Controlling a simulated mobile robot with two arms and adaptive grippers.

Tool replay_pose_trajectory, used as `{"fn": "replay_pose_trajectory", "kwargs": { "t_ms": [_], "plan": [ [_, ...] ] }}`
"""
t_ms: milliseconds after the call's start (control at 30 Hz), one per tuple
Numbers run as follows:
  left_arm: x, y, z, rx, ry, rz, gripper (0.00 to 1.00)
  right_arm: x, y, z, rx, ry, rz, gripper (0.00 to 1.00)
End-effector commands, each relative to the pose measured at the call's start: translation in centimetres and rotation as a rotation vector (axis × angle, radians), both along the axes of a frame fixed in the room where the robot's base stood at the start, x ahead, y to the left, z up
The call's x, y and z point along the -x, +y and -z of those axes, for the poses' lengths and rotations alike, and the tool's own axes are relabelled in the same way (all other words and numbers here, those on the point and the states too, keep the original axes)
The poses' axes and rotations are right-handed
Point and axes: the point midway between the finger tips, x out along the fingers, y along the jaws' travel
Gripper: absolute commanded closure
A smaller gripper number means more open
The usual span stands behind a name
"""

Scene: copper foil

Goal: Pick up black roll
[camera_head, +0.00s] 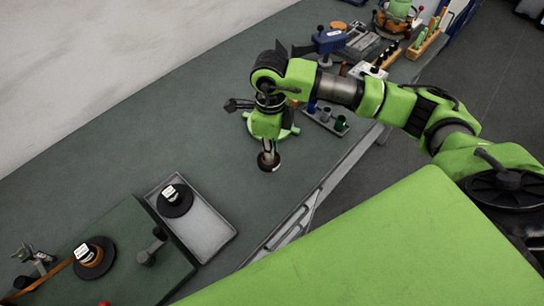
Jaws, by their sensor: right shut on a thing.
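My right gripper (267,145) is at the lower end of this wrist, right of and beyond the tray. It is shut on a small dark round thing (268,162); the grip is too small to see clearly. My left gripper is out of view.
A second roll (95,256), black with orange, sits on the dark green board (125,278) at lower left, beside a dark handled tool (152,247). Small holders (326,118) and a blue tool (329,40) crowd the far right. The grey tabletop (150,140) is clear behind the tray.

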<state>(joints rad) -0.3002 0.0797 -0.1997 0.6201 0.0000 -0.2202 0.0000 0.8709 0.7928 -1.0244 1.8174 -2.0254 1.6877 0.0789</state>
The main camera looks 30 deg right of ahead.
Motion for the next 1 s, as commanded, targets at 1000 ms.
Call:
{"fn": "replay_pose_trajectory", "kwargs": {
  "t_ms": [1000],
  "plan": [
    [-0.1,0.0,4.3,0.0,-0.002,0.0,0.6,9.4,8.0,-8.3,0.001,-0.002,-0.079,1.0]
  ]
}}
